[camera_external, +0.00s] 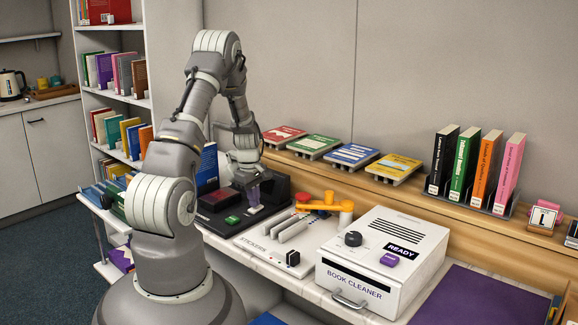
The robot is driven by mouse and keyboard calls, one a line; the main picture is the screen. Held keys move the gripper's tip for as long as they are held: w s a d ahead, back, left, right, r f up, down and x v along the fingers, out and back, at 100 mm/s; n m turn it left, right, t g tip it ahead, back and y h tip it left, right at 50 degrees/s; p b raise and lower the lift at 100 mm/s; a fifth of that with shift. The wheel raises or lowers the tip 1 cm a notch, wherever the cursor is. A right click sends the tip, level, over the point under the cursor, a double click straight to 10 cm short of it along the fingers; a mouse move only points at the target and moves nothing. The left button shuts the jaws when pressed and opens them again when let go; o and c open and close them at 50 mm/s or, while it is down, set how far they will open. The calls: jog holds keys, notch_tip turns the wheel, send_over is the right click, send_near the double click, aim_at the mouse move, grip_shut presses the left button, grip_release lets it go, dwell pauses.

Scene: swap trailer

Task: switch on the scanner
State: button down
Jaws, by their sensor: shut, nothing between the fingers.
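A low black device with a dark red window (217,198), which looks like the scanner (207,214), sits on the counter just right of my arm. A small green button (232,220) is on its front part. My gripper (254,208) points down at the right side of this device, right of and a little behind the green button. Its fingers are shut and look empty. A small pale patch shows at the fingertips; I cannot tell whether they touch it. My arm hides part of the device's left side.
A purple mat (480,297) lies at right.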

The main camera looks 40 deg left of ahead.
notch_tip(320, 180, up, 13)
jog(key=s+p, duration=0.2)
jog(key=p, duration=0.3)
jog(key=shift+r, duration=0.2)
jog(key=shift+w+r+p, duration=0.1)
jog(key=shift+w+p, duration=0.3)
jog(key=shift+w, duration=0.4)
jog(key=f+b, duration=0.1)
jog(key=f, duration=0.3)
jog(key=w+f+b, duration=0.1)
jog(key=f+b, duration=0.1)
jog(key=f, duration=0.3)
jog(key=w+f+b, duration=0.1)
jog(key=f, duration=0.4)
jog(key=shift+b, duration=0.4)
